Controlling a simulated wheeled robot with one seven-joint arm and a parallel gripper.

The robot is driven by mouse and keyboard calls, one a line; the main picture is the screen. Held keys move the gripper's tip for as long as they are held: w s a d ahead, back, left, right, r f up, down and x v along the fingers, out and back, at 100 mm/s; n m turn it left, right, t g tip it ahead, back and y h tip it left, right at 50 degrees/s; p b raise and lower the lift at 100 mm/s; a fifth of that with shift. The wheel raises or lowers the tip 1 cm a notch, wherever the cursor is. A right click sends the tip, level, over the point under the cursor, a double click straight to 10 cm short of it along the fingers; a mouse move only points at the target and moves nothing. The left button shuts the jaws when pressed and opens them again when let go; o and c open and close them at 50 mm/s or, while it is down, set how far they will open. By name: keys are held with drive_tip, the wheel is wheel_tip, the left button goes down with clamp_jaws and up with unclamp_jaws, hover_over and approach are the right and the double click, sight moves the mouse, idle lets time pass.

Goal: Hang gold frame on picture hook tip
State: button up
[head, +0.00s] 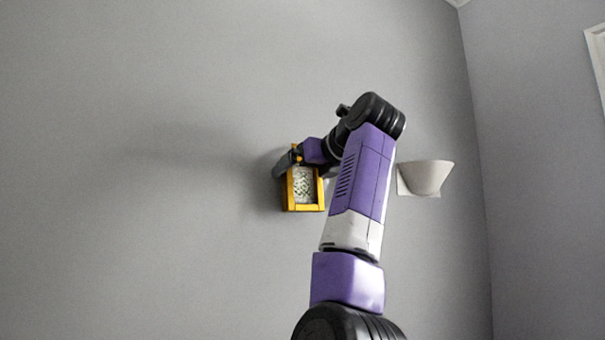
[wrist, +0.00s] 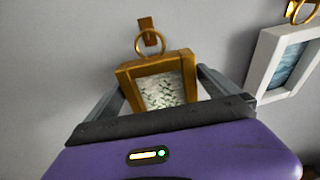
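The gold frame (wrist: 128,74) has a patterned green-and-white picture and a ring on top. It is upright and slightly tilted in the wrist view, close to the grey wall. The picture hook (wrist: 148,24) is a small brown-gold piece on the wall behind the ring. The ring overlaps the hook's lower part; I cannot tell whether it is around the tip. My gripper (wrist: 160,74) has one finger against each side of the frame, holding it.
A white frame (wrist: 263,58) with a blue picture is at the right in the wrist view, below another gold ring or hook (wrist: 299,10). A white wall lamp (head: 426,177) is right of my arm in the head view. The wall to the left is bare.

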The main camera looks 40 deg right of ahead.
drive_tip(key=shift+s, duration=0.1)
drive_tip(key=b+v, duration=0.3)
drive_tip(key=v, duration=0.4)
drive_tip(key=shift+s, duration=0.3)
drive_tip(key=shift+r, duration=0.1)
